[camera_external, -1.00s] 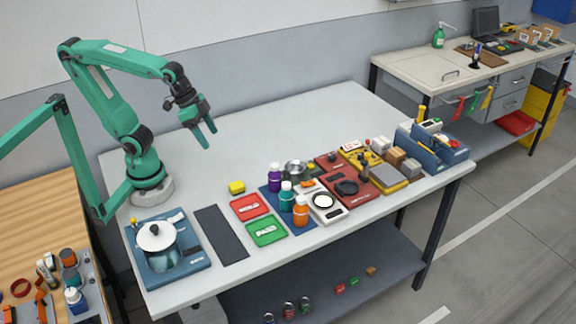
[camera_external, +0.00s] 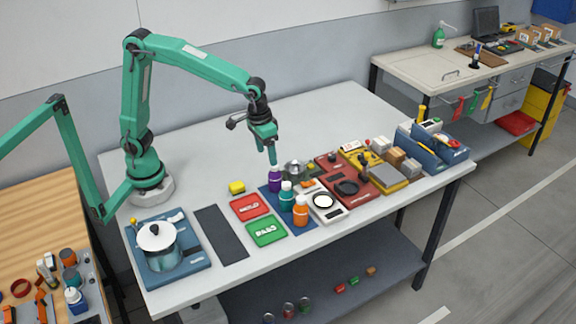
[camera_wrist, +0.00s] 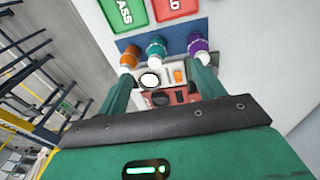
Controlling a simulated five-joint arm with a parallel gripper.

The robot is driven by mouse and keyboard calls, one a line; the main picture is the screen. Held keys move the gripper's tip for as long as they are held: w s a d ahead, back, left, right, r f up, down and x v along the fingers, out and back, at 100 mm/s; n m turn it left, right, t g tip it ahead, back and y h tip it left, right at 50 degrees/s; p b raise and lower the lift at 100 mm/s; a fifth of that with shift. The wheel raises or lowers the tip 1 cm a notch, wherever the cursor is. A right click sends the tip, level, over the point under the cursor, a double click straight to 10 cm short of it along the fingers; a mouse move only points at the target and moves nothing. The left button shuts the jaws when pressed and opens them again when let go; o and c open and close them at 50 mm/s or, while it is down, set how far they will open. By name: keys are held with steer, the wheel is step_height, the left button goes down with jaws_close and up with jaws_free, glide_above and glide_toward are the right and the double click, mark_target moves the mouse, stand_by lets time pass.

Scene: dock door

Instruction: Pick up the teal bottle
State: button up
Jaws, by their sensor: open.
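The teal bottle (camera_external: 286,197) with a white cap stands upright on a dark blue mat (camera_external: 268,198), between a purple bottle (camera_external: 275,180) and an orange bottle (camera_external: 300,212). In the wrist view the teal bottle (camera_wrist: 156,47) is in the middle of the row, ahead of and between my fingers. My gripper (camera_external: 271,158) points down above the mat, just over and behind the purple bottle in the external view. It is open and empty, and apart from the teal bottle. Its two fingers also show in the wrist view (camera_wrist: 160,85).
A white scale (camera_external: 326,203) and a red base (camera_external: 350,187) stand to the right. A metal bowl (camera_external: 295,167) is behind. The table's back left is clear.

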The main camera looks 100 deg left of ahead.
mark_target(287, 184)
steer(key=w+f+n, duration=0.1)
steer(key=w+f, duration=0.1)
steer(key=w+a+f+n+g, duration=0.1)
steer(key=w+f, duration=0.1)
steer(key=w+f+n, duration=0.1)
steer(key=w+f, duration=0.1)
steer(key=f, duration=0.1)
steer(key=shift+a, duration=0.35)
steer(key=shift+d+f, duration=0.2)
steer(key=shift+f, duration=3.75)
steer(key=c, duration=1.2)
steer(key=shift+r, duration=0.2)
steer(key=shift+r, duration=0.55)
steer(key=r, duration=0.3)
steer(key=shift+s+d+r, duration=0.1)
steer(key=shift+s+d, duration=0.05)
steer(key=shift+d, duration=0.25)
steer(key=s+d+r, duration=0.1)
steer(key=d+r, duration=0.1)
steer(key=d, duration=0.1)
steer(key=s+d+r, duration=0.2)
steer(key=d, duration=0.1)
steer(key=s+d+r, duration=0.1)
steer(key=d+r, duration=0.1)
steer(key=d, duration=0.1)
steer(key=shift+s+d+r, duration=0.2)
steer(key=shift+s+d, duration=0.15)
steer(key=shift+s, duration=0.05)
